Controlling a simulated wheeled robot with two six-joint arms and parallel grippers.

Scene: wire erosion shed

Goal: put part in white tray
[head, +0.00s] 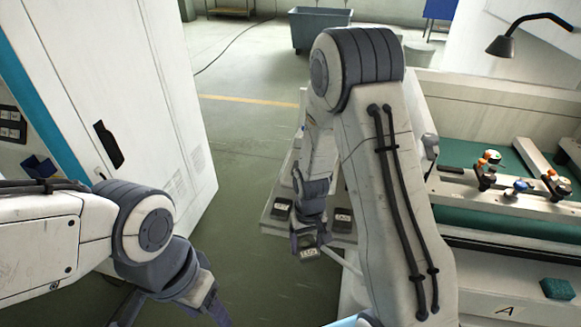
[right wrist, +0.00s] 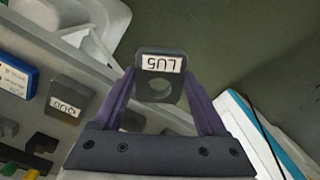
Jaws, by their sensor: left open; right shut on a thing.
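The part also shows in the head view (head: 309,254), hanging below the fingers. In the right wrist view the part sits between the two purple fingertips (right wrist: 158,88). A white, rounded tray-like thing (right wrist: 112,18) shows at the upper left of that view, apart from the part; I cannot tell if it is the white tray. My left gripper (head: 170,312) is open at the bottom left of the head view, partly cut off by the frame.
A grey surface (right wrist: 30,112) carries another labelled dark part (right wrist: 68,105) and a blue box (right wrist: 16,75). A white cabinet (head: 150,110) stands at left. A bench (head: 480,235) with fixtures and a lamp (head: 503,45) is at right.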

